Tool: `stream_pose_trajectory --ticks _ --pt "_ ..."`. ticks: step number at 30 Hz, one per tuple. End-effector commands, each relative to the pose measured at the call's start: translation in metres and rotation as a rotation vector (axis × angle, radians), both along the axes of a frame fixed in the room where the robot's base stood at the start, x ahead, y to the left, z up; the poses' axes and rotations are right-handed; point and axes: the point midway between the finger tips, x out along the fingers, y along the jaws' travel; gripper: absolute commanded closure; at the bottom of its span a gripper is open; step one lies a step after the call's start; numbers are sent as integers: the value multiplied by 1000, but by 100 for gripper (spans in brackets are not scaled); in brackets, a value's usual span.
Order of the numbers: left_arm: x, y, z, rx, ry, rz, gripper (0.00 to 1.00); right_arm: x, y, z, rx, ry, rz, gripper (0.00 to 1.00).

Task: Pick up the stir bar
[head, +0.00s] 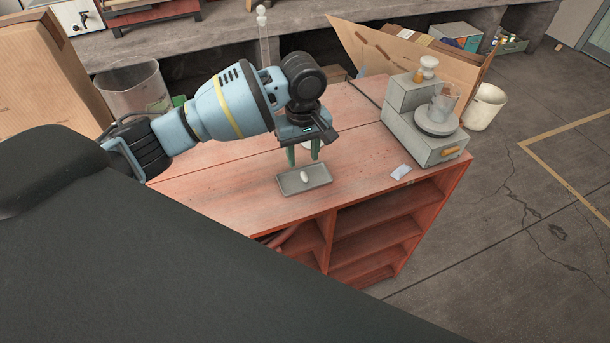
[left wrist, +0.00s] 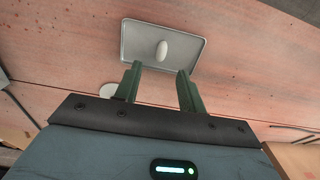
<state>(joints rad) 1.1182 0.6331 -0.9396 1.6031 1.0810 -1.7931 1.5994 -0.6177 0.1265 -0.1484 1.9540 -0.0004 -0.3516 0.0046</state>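The white stir bar (head: 304,177) lies in a shallow grey tray (head: 290,188) on the red wooden bench. In the left wrist view the stir bar (left wrist: 162,50) shows near the middle of the tray (left wrist: 135,38), beyond my fingertips. My left gripper (head: 304,156) points down above the bench, just behind the tray, with its two green fingers apart and nothing between them. The open fingers also show in the left wrist view (left wrist: 160,70). My right gripper is in neither view.
A grey stepped unit (head: 425,140) with a glass beaker (head: 444,100) stands at the bench's right end. A small white packet (head: 401,172) lies right of the tray. A white round thing (left wrist: 109,90) is beside my fingers. The bench's front edge is close to the tray.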

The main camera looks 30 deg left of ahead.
Motion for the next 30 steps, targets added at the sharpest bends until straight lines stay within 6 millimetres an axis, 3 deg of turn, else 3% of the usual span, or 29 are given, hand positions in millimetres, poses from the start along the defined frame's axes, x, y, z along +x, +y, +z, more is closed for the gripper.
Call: stream_pose_trajectory --ticks 10,20,30 --pt "-3 -3 -44 2 2 1 60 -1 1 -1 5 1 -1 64" --pt "-3 -3 -50 1 -2 0 60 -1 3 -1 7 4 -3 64" --pt "-3 -3 -50 1 -2 0 100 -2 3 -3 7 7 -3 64"
